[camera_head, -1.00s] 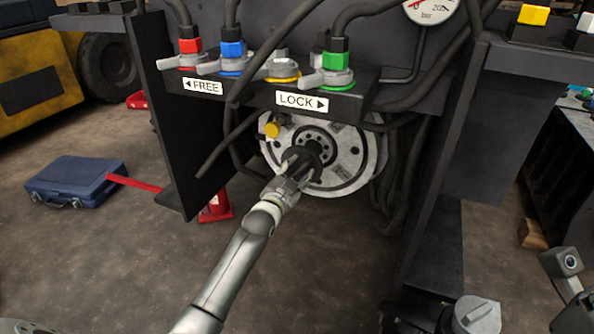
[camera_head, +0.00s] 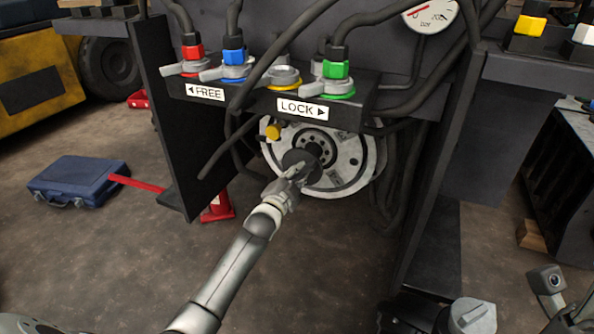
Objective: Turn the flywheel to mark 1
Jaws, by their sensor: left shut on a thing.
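The flywheel (camera_head: 349,168) is a pale metal disc with a dark centre and a ring of bolts, below the valve panel. My left gripper (camera_head: 297,170) is at its centre, shut on the dark hub (camera_head: 312,152) as far as I can tell. The fingertips are small and partly merge with the dark hub. A yellow knob (camera_head: 273,132) sits at the flywheel's upper left edge. I cannot make out any number mark on the wheel. My right gripper is out of the picture; only part of my right arm shows at the lower right.
Above the wheel, a panel carries red, blue, yellow and green hose valves with FREE (camera_head: 205,92) and LOCK (camera_head: 302,110) labels. Dark side plates (camera_head: 180,120) and hanging hoses (camera_head: 390,180) flank the wheel. A blue case (camera_head: 78,182) lies on the floor at left.

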